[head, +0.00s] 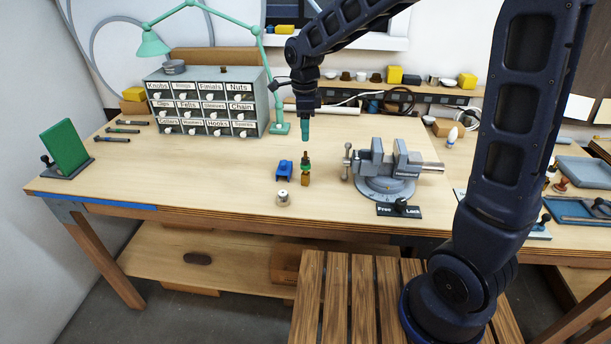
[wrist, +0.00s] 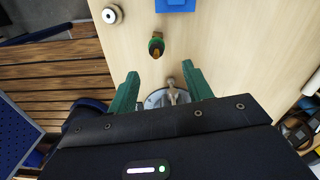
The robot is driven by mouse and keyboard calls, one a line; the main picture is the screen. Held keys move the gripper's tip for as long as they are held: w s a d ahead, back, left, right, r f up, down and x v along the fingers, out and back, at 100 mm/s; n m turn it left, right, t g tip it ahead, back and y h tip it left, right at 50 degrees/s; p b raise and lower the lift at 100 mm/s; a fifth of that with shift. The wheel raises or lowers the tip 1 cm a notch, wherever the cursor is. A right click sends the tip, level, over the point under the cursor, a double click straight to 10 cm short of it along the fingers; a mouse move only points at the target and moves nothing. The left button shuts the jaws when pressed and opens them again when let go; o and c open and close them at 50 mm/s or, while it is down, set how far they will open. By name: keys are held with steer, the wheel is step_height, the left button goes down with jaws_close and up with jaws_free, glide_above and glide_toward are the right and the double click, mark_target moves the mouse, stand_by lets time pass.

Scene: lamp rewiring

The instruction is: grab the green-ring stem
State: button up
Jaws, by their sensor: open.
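The green-ring stem (head: 305,170) stands upright on the workbench, a small brass-coloured piece with a green ring and a dark upper part. In the wrist view the stem (wrist: 156,46) lies beyond the fingertips, near the middle of the gap between them. My gripper (head: 306,140) points down above the stem, with clear air between them. In the wrist view its two green fingers are spread apart (wrist: 160,74) with nothing held between them.
A blue block (head: 284,170) stands just left of the stem, and a pale round piece (head: 283,198) sits nearer the front edge. A grey vise (head: 384,170) stands to the right, with a Free/Lock plate (head: 399,210) before it. The bench's left part is mostly clear.

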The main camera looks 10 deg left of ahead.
mark_target(305, 152)
step_height(305, 152, down, 4)
steer(key=shift+r, duration=0.1)
steer(key=shift+s+d+f, duration=0.1)
steer(key=shift+s+f, duration=0.1)
steer(key=shift+f, duration=1.15)
steer(key=shift+s+d+f, duration=0.1)
steer(key=shift+s+f, duration=0.05)
steer(key=shift+f, duration=1.15)
